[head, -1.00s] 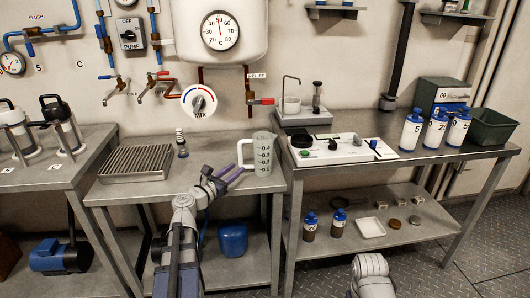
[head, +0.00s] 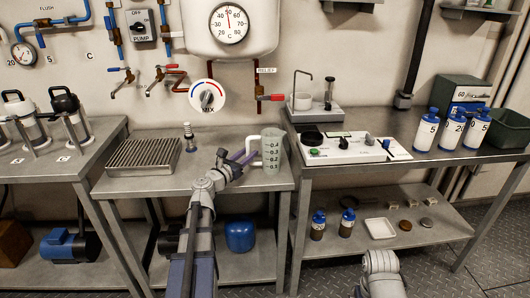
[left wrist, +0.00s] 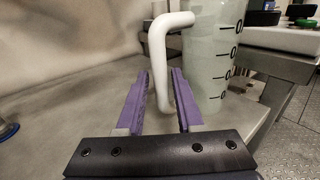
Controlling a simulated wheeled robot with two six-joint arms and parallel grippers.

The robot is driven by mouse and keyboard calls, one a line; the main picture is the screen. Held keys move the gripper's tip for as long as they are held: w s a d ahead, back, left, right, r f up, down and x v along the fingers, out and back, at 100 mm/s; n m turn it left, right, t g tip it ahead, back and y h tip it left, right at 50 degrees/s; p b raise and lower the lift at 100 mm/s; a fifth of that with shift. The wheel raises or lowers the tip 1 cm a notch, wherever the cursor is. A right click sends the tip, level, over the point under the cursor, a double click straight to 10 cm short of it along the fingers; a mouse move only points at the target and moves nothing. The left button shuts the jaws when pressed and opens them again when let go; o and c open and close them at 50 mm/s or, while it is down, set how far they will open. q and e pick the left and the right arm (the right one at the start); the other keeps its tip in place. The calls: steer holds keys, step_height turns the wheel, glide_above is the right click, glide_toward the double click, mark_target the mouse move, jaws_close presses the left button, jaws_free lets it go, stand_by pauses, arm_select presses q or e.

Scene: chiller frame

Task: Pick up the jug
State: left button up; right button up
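The jug (head: 271,150) is pale and translucent with dark graduation marks and a white handle on its left side. It stands upright on the middle table near its right edge. In the left wrist view the jug body (left wrist: 212,60) is at the upper right, and its white handle (left wrist: 158,62) reaches down between the purple fingers. My left gripper (head: 245,157) is at the handle, and in the left wrist view its fingers (left wrist: 161,95) are apart on either side of the handle, with gaps showing. My right gripper is not seen; only part of my right arm shows.
A slatted metal tray (head: 144,154) and a small spring-like fitting (head: 190,137) stand left of the jug. The right table (head: 440,160) begins close beside the jug and carries a white device (head: 340,147) and several blue-capped bottles. The table front between tray and jug is clear.

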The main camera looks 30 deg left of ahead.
arm_select(q)
steer(key=w, duration=0.3)
steer(key=shift+w+d+r, duration=0.2)
steer(key=shift+w, duration=0.2)
steer(key=shift+s, duration=0.1)
steer(key=shift+c, duration=0.3)
jaws_close()
stand_by(0.6)
